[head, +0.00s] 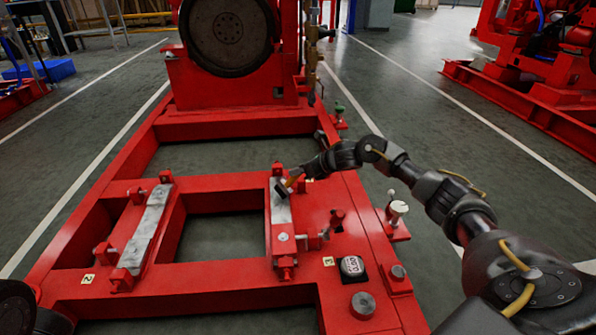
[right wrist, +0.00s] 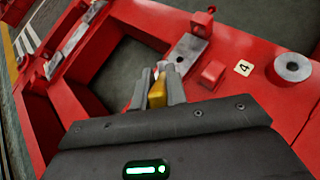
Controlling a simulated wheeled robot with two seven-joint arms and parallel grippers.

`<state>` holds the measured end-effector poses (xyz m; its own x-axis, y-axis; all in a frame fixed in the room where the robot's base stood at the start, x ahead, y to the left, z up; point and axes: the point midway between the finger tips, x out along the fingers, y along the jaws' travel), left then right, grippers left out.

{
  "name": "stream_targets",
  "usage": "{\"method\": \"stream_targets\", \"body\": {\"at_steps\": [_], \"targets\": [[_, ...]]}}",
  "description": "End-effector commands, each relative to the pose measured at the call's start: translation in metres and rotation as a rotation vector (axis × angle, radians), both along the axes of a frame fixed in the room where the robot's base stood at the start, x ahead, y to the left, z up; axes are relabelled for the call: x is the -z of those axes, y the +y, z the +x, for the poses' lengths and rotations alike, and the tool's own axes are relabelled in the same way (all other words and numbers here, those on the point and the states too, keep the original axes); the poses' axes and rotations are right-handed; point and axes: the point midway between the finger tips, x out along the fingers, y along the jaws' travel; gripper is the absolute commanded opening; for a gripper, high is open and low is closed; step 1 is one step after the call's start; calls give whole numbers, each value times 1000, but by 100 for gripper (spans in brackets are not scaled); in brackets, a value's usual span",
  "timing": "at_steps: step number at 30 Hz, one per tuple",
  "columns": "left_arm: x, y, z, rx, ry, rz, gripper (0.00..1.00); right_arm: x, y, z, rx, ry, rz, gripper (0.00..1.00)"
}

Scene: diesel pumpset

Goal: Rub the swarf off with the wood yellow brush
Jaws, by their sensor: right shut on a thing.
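My right gripper (head: 305,177) is shut on the brush (head: 292,180), which has a yellow wooden handle and a dark head. The brush head is at the upper part of the right grey metal pad (head: 280,213); I cannot tell whether it touches. In the right wrist view the yellow handle of the brush (right wrist: 157,94) sits between the fingers of my gripper (right wrist: 160,88), and the head is mostly hidden. A second grey pad (head: 147,228) lies on the left rail. Swarf is too small to make out on either pad. My left gripper is out of view.
The red base frame (head: 222,292) has open gaps between its rails. Red blocks and bolts stand at the pad ends. A round gauge-like part (head: 352,267) and a metal boss (head: 363,304) stand on the frame's right front. A large flywheel (head: 228,32) stands behind.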

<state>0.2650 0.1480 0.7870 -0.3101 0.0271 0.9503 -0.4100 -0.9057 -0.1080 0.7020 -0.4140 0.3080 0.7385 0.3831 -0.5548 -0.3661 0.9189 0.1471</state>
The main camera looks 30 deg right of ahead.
Motion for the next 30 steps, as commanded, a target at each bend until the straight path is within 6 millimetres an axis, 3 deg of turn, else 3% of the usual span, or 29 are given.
{"method": "stream_targets", "body": {"at_steps": [30], "targets": [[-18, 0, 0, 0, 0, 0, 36, 1, 12, -25, -1, 2, 0, 0]]}}
